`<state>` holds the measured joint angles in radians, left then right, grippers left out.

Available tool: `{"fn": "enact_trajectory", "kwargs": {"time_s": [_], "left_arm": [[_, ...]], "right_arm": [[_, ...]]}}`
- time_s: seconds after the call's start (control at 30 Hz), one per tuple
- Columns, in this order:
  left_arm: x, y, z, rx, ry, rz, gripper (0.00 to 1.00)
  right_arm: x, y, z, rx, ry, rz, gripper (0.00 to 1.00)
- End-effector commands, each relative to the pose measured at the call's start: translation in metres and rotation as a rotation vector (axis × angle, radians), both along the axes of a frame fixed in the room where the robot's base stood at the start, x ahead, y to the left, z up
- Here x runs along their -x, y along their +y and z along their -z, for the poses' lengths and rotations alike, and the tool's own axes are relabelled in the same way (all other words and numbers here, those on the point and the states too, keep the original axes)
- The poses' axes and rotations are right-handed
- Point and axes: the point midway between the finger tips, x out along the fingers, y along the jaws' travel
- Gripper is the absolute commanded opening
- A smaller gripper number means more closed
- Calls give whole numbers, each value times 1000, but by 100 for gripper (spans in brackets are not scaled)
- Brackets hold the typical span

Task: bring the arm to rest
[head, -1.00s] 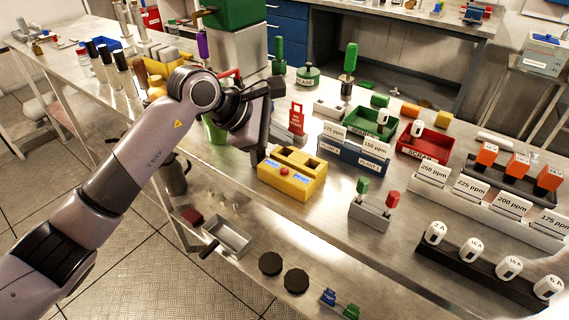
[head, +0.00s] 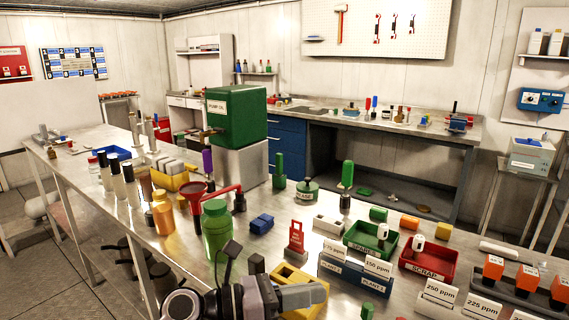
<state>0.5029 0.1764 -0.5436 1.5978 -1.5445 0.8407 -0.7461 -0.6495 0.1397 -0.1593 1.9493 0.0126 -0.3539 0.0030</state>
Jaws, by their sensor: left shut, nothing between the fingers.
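I cannot tell whether the gripper touches anything. My right gripper is not in view.
A green oil tank (head: 236,116) stands behind. Bare bench shows around the blue block (head: 262,222).

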Motion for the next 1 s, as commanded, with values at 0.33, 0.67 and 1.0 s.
{"fn": "enact_trajectory", "kwargs": {"time_s": [0.33, 0.67, 1.0], "left_arm": [[8, 87, 42, 831, 887, -331, 0], [68, 197, 183, 1562, 1716, -760, 0], [174, 238, 278, -1970, -2119, 1067, 0]], "right_arm": [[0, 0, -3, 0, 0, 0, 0], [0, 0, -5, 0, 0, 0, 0], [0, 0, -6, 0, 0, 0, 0]]}}
